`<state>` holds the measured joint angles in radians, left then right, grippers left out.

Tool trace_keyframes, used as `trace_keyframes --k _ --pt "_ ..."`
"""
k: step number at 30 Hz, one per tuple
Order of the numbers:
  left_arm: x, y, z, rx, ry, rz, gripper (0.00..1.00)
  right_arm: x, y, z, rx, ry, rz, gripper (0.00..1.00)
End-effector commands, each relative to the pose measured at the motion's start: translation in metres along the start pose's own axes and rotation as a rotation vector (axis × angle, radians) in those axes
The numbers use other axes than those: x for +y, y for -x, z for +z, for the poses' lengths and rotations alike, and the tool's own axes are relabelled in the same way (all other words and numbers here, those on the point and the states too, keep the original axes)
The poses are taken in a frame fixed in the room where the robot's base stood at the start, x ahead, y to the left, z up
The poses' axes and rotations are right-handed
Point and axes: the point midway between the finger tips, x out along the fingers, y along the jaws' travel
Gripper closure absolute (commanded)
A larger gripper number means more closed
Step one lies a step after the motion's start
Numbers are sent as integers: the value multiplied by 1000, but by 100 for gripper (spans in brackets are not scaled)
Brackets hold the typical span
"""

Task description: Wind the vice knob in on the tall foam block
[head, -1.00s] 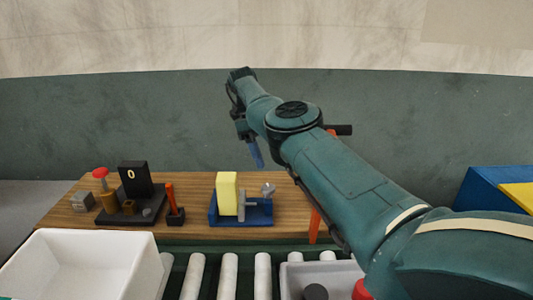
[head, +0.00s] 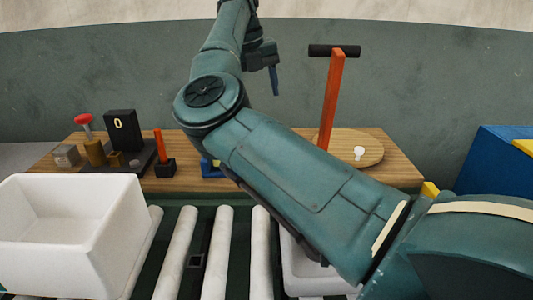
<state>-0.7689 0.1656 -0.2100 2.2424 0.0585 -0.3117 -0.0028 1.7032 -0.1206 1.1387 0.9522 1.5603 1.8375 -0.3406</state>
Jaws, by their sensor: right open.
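The blue vice (head: 212,171) stands on the wooden bench. Only a sliver of its left side shows, because my right arm covers the rest. The tall foam block and the vice knob are hidden behind that arm. My left gripper is not in view.
An orange lever with a black crossbar (head: 334,51) rises behind my arm, beside a round wooden board (head: 369,151). A black counter stand (head: 121,128) and a small red lever (head: 159,146) are left. A white bin (head: 70,230) and rollers (head: 217,255) lie in front.

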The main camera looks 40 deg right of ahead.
Motion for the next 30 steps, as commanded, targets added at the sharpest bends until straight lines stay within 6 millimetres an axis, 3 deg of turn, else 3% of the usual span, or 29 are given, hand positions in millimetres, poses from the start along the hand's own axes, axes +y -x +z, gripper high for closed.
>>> trace_keyframes --k 1,6,15,20,30 --pt "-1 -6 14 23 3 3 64 5 -8 -9 -49 -78 13 42" --pt "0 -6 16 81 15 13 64 2 5 -31 -173 -296 64 42" --pt "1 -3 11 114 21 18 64 0 10 -43 -235 -413 102 42" --pt "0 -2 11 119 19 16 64 0 -14 -38 -231 -412 100 42" --pt "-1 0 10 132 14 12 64 3 -82 -20 -232 -410 99 42"
